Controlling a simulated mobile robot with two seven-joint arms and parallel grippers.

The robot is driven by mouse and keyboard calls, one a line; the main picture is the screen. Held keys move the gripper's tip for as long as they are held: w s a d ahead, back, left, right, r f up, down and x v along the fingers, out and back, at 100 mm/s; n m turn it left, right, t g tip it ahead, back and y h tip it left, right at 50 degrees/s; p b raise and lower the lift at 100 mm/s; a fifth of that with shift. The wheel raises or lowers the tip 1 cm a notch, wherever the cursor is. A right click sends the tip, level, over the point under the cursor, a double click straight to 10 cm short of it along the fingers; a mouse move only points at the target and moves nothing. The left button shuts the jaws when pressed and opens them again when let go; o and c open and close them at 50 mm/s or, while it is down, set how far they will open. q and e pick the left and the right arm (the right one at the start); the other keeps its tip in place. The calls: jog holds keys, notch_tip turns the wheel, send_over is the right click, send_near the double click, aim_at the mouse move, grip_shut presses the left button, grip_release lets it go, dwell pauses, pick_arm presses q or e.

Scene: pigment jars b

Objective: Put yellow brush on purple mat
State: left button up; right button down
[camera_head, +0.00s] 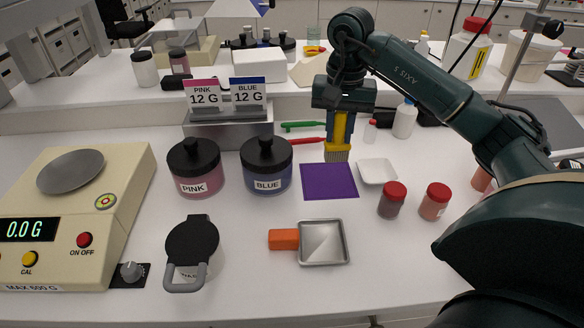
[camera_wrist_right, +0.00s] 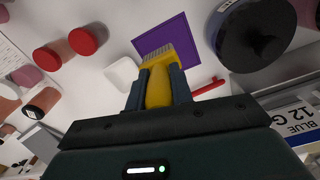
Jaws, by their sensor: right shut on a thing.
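The purple mat (camera_head: 329,184) lies flat on the white counter, right of the blue jar. My right gripper (camera_head: 341,118) is shut on the yellow brush (camera_head: 338,143). The brush points down, with its bristles over the far edge of the mat; I cannot tell whether they touch anything. In the right wrist view the yellow brush (camera_wrist_right: 159,88) sits between the two fingers, its bristles in front of the purple mat (camera_wrist_right: 176,36). My left gripper is not in view.
A white dish (camera_head: 377,171) sits right of the mat. The blue jar (camera_head: 266,166) and pink jar (camera_head: 195,167) stand left. Red-capped jars (camera_head: 392,200) and a metal scoop (camera_head: 324,243) are nearer. Red (camera_head: 306,141) and green brushes (camera_head: 303,126) lie behind. A scale (camera_head: 75,215) fills the left.

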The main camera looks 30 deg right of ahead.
aim_at(336, 147)
jog(key=shift+w+d, duration=0.1)
jog(key=shift+w, duration=0.3)
jog(key=shift+w+f, duration=0.15)
jog(key=shift+f, duration=0.15)
jog(key=f, duration=0.4)
jog(key=shift+s+f+p, duration=0.15)
jog(key=shift+s+p, duration=0.05)
jog(key=shift+p, duration=0.1)
jog(key=shift+f, duration=0.65)
notch_tip(336, 147, down, 3)
jog(key=shift+f+p, duration=0.1)
jog(key=shift+p, duration=0.2)
jog(key=shift+w+f, duration=0.1)
jog(key=shift+f, duration=0.15)
jog(key=c, duration=1.5)
grip_release()
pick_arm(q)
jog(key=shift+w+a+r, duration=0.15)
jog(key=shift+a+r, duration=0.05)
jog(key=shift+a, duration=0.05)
pick_arm(e)
jog(key=shift+o, duration=1.3)
